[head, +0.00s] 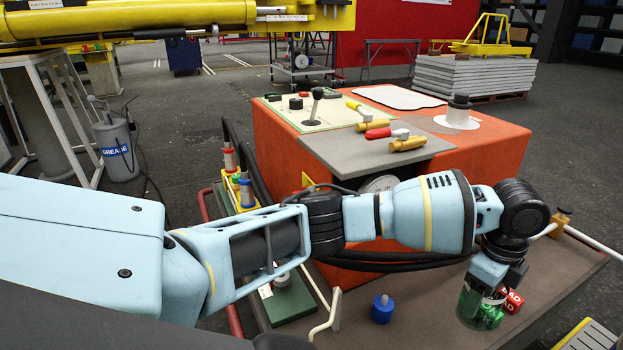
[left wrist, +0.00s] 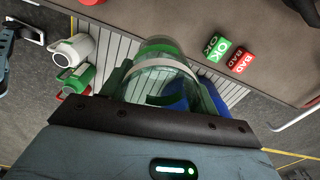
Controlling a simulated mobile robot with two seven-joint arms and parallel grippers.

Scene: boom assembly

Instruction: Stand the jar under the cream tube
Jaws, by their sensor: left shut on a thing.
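My left gripper (head: 488,284) points down at the right of the head view, shut on a clear jar (head: 474,312). The jar also shows between the fingers in the left wrist view (left wrist: 160,72). It has a green tint at its far end, and a blue patch shows through its wall. A bent cream tube (head: 326,318) stands near the left front of the brown platform, well left of the jar. Another pale tube (head: 590,240) runs at the platform's far right. I cannot tell the gap beneath the jar. My right gripper is out of view.
A red BAD block (head: 513,301) and a green OK block (left wrist: 217,48) lie close to the jar on the brown platform (head: 430,290). A blue cylinder (head: 382,308) stands between jar and bent tube. The orange housing (head: 490,150) rises behind.

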